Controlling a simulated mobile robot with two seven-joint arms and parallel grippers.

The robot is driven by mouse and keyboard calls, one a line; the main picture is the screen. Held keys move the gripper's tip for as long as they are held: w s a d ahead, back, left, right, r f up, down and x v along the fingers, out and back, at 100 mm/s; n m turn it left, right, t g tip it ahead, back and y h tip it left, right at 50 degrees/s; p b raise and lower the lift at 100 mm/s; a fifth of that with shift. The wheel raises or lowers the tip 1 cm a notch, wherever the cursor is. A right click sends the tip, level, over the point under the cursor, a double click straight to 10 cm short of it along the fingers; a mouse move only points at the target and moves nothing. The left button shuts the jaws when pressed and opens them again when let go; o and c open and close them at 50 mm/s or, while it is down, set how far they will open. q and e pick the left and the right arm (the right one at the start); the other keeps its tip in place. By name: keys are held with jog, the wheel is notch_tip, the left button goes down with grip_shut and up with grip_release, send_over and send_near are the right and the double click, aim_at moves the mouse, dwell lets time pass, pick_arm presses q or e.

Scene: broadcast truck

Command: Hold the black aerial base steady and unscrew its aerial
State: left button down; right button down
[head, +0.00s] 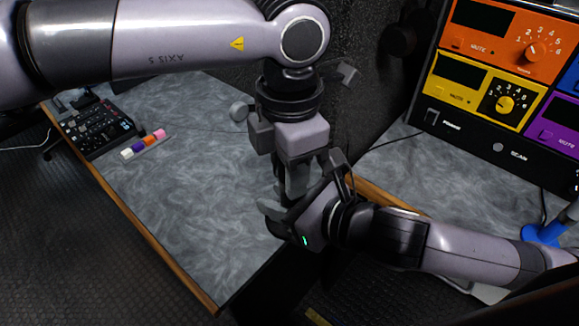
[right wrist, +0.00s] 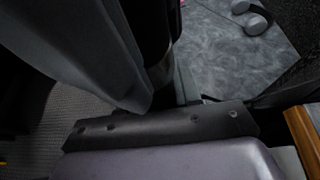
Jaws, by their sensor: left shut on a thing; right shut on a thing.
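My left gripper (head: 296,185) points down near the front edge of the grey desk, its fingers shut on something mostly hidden. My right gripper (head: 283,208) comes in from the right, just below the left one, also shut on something. The two grippers overlap in the head view, so I cannot make out the black aerial base or its aerial between them. In the right wrist view a large grey finger fills the upper left. A dark upright shape stands beside it; I cannot tell whether it is the base.
The grey desk (head: 190,200) is largely clear. A black mixer (head: 98,128) and a row of coloured blocks (head: 143,145) lie at its far left. A rack of orange, yellow and purple modules (head: 480,75) stands right, with a blue object (head: 543,236) below it.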

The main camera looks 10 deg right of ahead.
pick_arm(q)
jog(key=c, duration=0.8)
grip_release()
notch_tip(320, 180, up, 4)
jog(key=shift+r, duration=0.3)
jog(key=shift+c, duration=0.4)
notch_tip(320, 180, up, 3)
jog(key=m, duration=0.4)
jog(key=shift+r, duration=0.1)
jog(key=shift+f, duration=3.95)
